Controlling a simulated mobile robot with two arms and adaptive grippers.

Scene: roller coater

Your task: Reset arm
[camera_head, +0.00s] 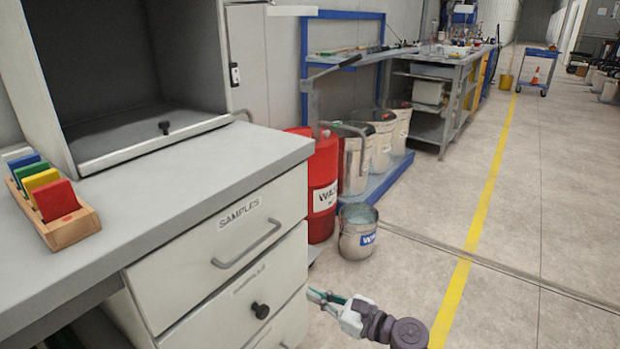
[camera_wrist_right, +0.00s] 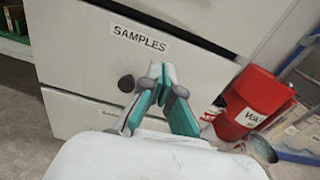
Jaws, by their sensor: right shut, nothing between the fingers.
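My right gripper (camera_head: 318,296) is low in front of the drawer cabinet, right of the lower drawers in the head view. In the right wrist view its teal-padded fingers (camera_wrist_right: 161,72) are together, with nothing between them. Behind them is the white drawer front labelled SAMPLES (camera_wrist_right: 140,38). A dark round knob (camera_wrist_right: 126,83) shows just left of the fingers. Whether the fingers touch the cabinet cannot be told. My left gripper is not in view.
The grey cabinet top (camera_head: 190,165) holds a wooden rack (camera_head: 72,228) of coloured blocks. The drawer handle (camera_head: 247,246) sticks out. A red drum (camera_head: 323,180) and a metal bucket (camera_head: 357,235) stand beyond. Open floor (camera_head: 535,230) lies to the right.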

